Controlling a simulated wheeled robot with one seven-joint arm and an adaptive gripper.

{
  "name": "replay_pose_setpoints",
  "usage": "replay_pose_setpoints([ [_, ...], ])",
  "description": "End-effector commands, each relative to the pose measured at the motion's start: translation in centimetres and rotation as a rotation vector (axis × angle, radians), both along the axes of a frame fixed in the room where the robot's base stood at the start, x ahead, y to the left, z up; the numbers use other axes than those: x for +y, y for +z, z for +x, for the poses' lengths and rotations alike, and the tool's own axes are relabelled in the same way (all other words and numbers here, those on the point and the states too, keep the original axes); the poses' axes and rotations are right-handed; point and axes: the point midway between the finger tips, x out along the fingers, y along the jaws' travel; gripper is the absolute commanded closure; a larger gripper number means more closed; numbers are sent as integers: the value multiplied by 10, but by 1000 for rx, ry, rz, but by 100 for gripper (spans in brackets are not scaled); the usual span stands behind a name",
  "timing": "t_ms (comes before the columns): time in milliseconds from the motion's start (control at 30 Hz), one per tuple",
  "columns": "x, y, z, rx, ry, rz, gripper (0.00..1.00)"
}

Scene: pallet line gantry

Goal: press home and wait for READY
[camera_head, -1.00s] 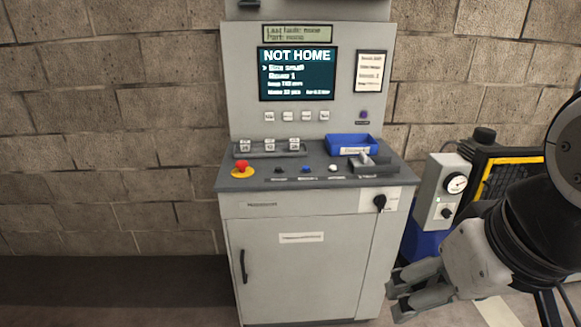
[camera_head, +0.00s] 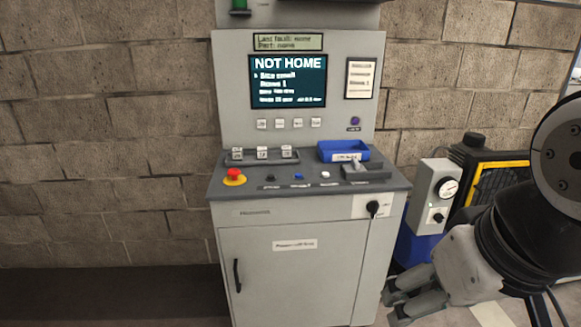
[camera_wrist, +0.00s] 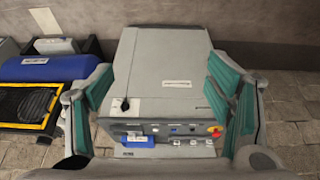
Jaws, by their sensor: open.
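The control cabinet (camera_head: 266,233) stands against the wall. Its screen (camera_head: 288,81) reads NOT HOME. Below the screen is a row of small buttons (camera_head: 297,123) and a purple button (camera_head: 355,121). The sloped desk has a red emergency stop (camera_head: 234,176) on a yellow base, and black, blue (camera_head: 299,176) and white (camera_head: 325,174) buttons with labels too small to read. My gripper (camera_head: 392,303) is open and empty, low at the right, apart from the cabinet. In the wrist view the cabinet (camera_wrist: 165,60) appears upside down between the open fingers.
A blue tray (camera_head: 343,151) and a lever (camera_head: 361,170) sit on the desk's right, with small blocks (camera_head: 262,154) on its left. A gauge box (camera_head: 433,196) and a yellow-framed unit (camera_head: 498,178) stand right of the cabinet. Floor at left is clear.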

Motion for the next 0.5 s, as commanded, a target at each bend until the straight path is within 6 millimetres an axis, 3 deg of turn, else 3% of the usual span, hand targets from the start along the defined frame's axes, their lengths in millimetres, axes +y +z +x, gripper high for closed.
replay_pose_setpoints([
  [33, 0, 0, 0, 0, 0, 0, 45],
  [267, 0, 0, 0, 0, 0, 0, 97],
  [500, 0, 0, 0, 0, 0, 0, 100],
])
